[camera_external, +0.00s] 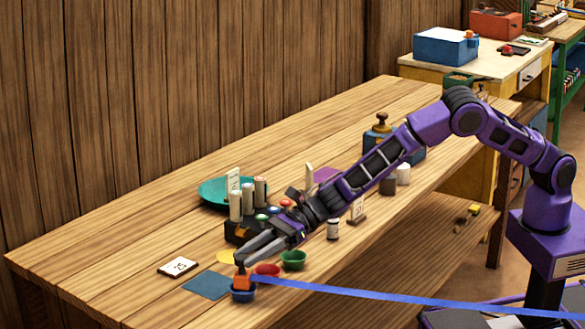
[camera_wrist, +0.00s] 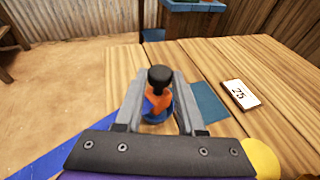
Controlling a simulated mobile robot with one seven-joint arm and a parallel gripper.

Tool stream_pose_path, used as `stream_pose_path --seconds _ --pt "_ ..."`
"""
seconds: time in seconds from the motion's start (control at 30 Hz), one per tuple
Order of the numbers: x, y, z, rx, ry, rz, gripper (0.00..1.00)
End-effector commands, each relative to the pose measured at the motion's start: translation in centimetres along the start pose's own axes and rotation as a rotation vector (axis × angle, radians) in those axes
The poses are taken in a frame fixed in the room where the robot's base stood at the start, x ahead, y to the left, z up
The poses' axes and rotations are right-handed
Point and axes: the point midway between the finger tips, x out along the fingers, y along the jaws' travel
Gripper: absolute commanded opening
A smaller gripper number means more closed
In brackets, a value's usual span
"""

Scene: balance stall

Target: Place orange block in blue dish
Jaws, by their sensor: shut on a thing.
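The orange block (camera_external: 242,282) has a dark knob on top and sits low at the blue dish (camera_external: 243,296), near the table's front left corner. In the wrist view the block (camera_wrist: 159,99) is between the two fingers, with the blue dish (camera_wrist: 157,118) around its lower part. My gripper (camera_external: 242,262) points down to the left and is shut on the block's knob. It also shows in the wrist view (camera_wrist: 160,88). I cannot tell whether the block's underside touches the dish floor.
A red dish (camera_external: 267,269) and a green dish (camera_external: 293,260) stand to the right. A blue square (camera_external: 208,285), yellow disc (camera_external: 226,256) and card marked 25 (camera_external: 178,267) lie nearby. A blue ribbon (camera_external: 400,298) stretches from near the dish rightward past the table edge.

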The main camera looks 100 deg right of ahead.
Motion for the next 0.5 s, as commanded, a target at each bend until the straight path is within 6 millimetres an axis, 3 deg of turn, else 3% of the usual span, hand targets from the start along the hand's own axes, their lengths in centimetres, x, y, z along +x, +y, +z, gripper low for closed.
stream_pose_path --seconds 0.17,0.2,0.33,0.5 --pt "0.22 0.04 -0.67 -0.001 0.0 0.001 0.0" --pt "0.15 0.03 -0.48 0.0 0.0 0.0 0.45" --pt "0.15 0.03 -0.49 0.0 0.001 0.0 0.68" --pt "0.15 0.03 -0.49 0.0 0.001 0.0 0.68"
